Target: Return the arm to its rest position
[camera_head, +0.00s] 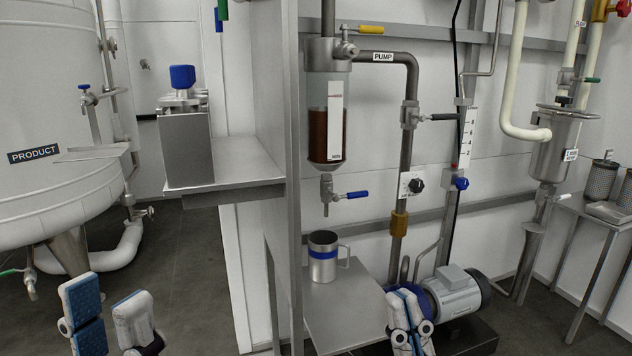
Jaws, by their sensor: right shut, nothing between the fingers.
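My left gripper (106,302) is at the lower left of the head view. Its two white fingers with blue pads stand clearly apart and hold nothing. My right gripper (406,310) is at the bottom, right of the middle, with its fingers together and nothing between them. It shows in front of the motor pump and to the right of the metal mug (322,258). The mug has a blue band and stands upright on a low metal table (345,310), apart from both grippers. My arms are mostly out of view.
A large tank marked PRODUCT (50,190) stands at the left. A shelf (240,172) carries a metal box with a blue knob (186,140). A sight glass (328,120) with a blue-handled valve (345,196) hangs above the mug. A motor (455,292) and a side table (590,215) are at the right.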

